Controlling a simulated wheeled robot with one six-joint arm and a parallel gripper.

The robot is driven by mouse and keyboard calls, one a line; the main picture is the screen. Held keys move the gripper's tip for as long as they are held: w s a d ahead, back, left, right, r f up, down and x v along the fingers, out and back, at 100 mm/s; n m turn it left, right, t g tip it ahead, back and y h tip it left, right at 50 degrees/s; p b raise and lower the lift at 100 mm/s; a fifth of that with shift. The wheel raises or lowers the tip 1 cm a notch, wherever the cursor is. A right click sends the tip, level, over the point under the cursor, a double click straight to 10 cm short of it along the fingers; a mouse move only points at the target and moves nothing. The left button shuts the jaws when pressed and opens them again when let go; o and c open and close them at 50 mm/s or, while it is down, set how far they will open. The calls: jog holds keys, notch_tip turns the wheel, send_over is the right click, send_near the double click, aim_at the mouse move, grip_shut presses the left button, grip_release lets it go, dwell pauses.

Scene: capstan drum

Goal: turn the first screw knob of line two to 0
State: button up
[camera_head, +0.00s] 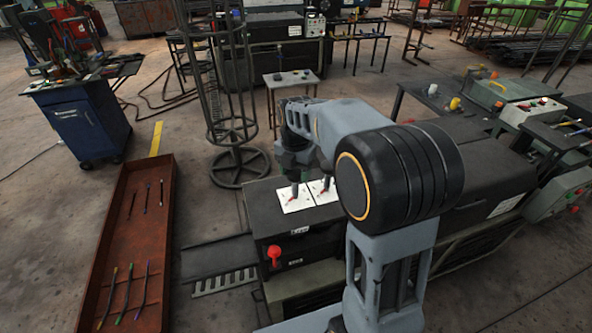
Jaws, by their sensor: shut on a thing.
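Two white dial plates lie side by side on top of the dark machine cabinet (262,224), the left plate (308,203) and the right plate (333,195). Each has small red markings and a dark knob. My gripper (294,186) points down over the left plate and is shut on its small dark screw knob. The fingers and my arm cover most of this knob, so its setting cannot be read. The right knob (326,183) stands apart from my gripper. Line labels are too small to read.
A red knob or lever (274,252) sticks out of the cabinet's front. A rust-red tray (118,240) with several thin rods lies on the floor at left. A round wire stand (240,168) is behind the cabinet. A blue cart (85,125) stands further left.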

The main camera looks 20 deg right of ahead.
dwell(0.4)
jog(key=o, duration=0.9)
notch_tip(320, 180, up, 14)
jog(key=shift+f, duration=0.1)
dwell(0.3)
